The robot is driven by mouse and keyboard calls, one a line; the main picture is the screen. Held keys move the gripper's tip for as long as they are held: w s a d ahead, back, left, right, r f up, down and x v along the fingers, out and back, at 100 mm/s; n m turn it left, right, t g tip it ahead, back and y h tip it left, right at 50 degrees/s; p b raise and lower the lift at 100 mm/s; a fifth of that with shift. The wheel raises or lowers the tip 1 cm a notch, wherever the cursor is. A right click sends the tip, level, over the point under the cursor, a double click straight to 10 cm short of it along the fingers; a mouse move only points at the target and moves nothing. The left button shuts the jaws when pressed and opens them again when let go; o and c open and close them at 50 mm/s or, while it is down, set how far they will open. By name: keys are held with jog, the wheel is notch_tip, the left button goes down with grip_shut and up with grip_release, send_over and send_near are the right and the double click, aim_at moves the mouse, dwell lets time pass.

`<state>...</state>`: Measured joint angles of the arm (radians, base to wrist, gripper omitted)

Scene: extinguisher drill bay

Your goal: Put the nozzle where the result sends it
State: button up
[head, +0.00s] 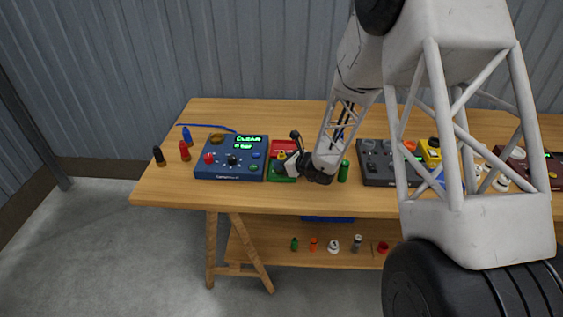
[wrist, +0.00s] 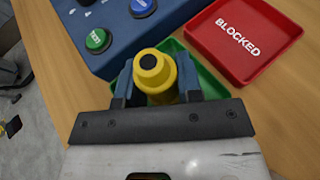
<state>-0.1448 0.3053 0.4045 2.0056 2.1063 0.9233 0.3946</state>
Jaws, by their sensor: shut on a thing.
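My gripper (wrist: 158,84) is shut on a yellow nozzle (wrist: 152,70) with a dark hole in its top. In the wrist view the nozzle is over the green tray (wrist: 210,83); I cannot tell whether it touches the tray floor. The red tray (wrist: 245,38), marked BLOCKED, is empty beside it. In the head view my gripper (head: 285,166) is low at the green tray (head: 283,179), in front of the red tray (head: 283,146). The blue test box (head: 231,158) stands just left; its green display (head: 248,140) appears to read CLEAR, with a smaller line below.
Black, red and blue nozzles (head: 185,151) stand left of the box. A green cylinder (head: 343,171) stands close right of my gripper. A dark grey box (head: 377,163) is farther right. Several small parts (head: 333,245) lie on the lower shelf. The table's front left is clear.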

jog(key=shift+f, duration=0.1)
jog(key=o, duration=1.1)
jog(key=shift+s+d+r, duration=0.15)
jog(key=shift+d+r, duration=0.1)
jog(key=shift+r, duration=0.05)
jog(key=v, duration=1.1)
jog(key=shift+s+d, duration=0.1)
jog(key=shift+d, duration=0.05)
